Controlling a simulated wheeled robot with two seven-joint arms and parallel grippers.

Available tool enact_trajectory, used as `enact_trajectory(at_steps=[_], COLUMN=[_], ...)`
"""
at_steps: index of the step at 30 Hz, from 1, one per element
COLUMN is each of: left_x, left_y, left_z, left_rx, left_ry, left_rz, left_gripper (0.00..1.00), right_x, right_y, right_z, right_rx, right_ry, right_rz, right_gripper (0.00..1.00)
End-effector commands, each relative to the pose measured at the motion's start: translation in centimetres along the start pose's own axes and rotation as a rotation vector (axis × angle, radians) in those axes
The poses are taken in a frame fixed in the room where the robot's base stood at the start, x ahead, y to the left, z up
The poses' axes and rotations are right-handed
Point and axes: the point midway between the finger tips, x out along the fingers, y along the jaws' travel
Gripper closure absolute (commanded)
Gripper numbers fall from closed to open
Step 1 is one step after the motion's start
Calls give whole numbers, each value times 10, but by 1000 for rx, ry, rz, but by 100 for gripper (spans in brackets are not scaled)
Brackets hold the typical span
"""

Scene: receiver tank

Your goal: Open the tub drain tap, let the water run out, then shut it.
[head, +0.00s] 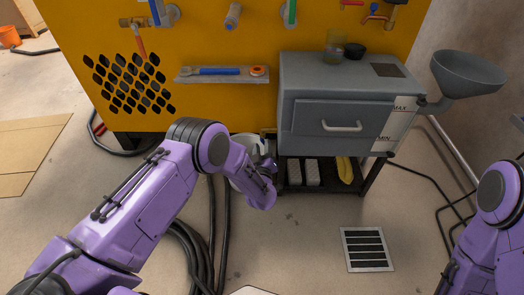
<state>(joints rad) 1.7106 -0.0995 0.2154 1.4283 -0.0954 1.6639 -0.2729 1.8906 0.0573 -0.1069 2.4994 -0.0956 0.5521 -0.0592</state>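A pale tub or bucket (238,178) stands on the floor left of the grey cabinet, mostly hidden behind my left arm. A drain tap on it cannot be made out. My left gripper (267,166) is in front of the tub's right side, close to the black stand. Its dark fingers are small and partly covered by my own wrist, so I cannot tell whether they are open or touching anything. My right arm is at the lower right edge, and its gripper is outside the view.
The grey cabinet (328,121) has a drawer handle, a MAX/MIN gauge (396,124) and a funnel (467,72). A floor drain grate (367,249) lies on clear floor. Black hoses (187,245) run beside my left arm. A shelf (222,78) holds tools on the yellow panel (215,112).

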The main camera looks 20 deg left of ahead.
Motion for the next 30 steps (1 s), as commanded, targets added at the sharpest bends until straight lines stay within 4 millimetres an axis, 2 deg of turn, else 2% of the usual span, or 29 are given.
enact_trajectory(at_steps=[4, 11, 12, 15, 24, 30], left_x=[13, 14, 14, 14, 14, 14], left_y=[-1, 0, 0, 0, -1, -1], left_z=[1, -1, -1, -1, 0, -1], left_rx=[0, 1, 1, 1, -10, -80], left_ry=[0, -1, -1, -1, -1, -1], left_rz=[-1, -1, -1, -1, -1, -2], left_gripper=[64, 64, 70, 100, 100, 100], right_x=[4, 3, 3, 3, 3, 2], right_y=[3, 3, 3, 3, 3, 2], right_z=[7, 8, 8, 8, 8, 6], right_rx=[-45, -53, -53, -52, -50, -39], right_ry=[-53, -62, -61, -61, -58, -45], right_rz=[0, 0, 0, 0, 0, 0], right_gripper=[6, 6, 6, 6, 6, 6])
